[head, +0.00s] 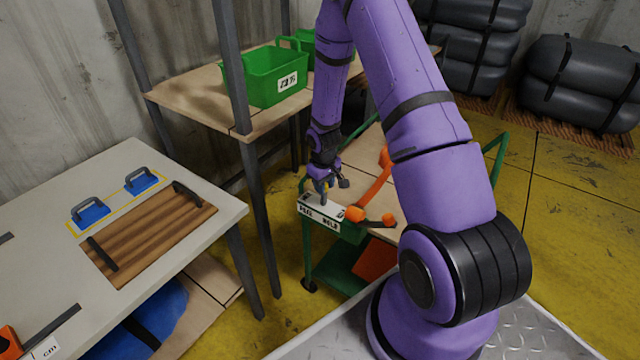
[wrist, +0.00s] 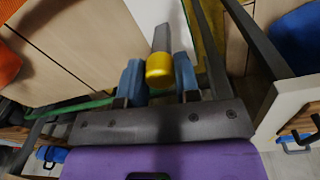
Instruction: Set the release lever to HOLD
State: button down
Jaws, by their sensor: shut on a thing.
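The release lever (head: 323,199) is a short grey bar standing up from a white plate (head: 315,207) on the green cart. Two labels sit on the plate's front edge; the right one seems to read HOLD, the left one is too small to read surely. In the wrist view the lever's yellow knob (wrist: 159,71) sits between the blue fingertips of my gripper (wrist: 158,78), which is shut on it. In the head view my gripper (head: 322,184) is right above the plate and hides most of the knob. Which label the lever stands nearer to, I cannot tell.
A shelf with a green bin (head: 277,76) stands behind left. A workbench (head: 200,237) with a wooden board (head: 150,234) is at left. Yellow floor is free right of the cart.

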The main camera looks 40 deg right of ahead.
jog(key=shift+s+d+f+t+y, duration=0.15)
jog(key=shift+s+d+t, duration=0.1)
jog(key=shift+s, duration=0.2)
jog(key=shift+s+d+t+y, duration=0.15)
jog(key=shift+s+t, duration=0.1)
jog(key=shift+s, duration=0.2)
jog(key=shift+s+d+f+t+y, duration=0.2)
jog(key=shift+s+t+y, duration=0.1)
jog(key=shift+s+t, duration=0.5)
jog(key=shift+s+d+f, duration=0.35)
jog(key=shift+s+f, duration=0.15)
jog(key=shift+s, duration=0.15)
jog(key=c, duration=0.9)
grip_release()
jog(key=shift+o, duration=0.2)
jog(key=shift+r, duration=0.65)
jog(key=v, duration=0.9)
jog(key=shift+s+r, duration=0.2)
jog(key=shift+s, duration=0.1)
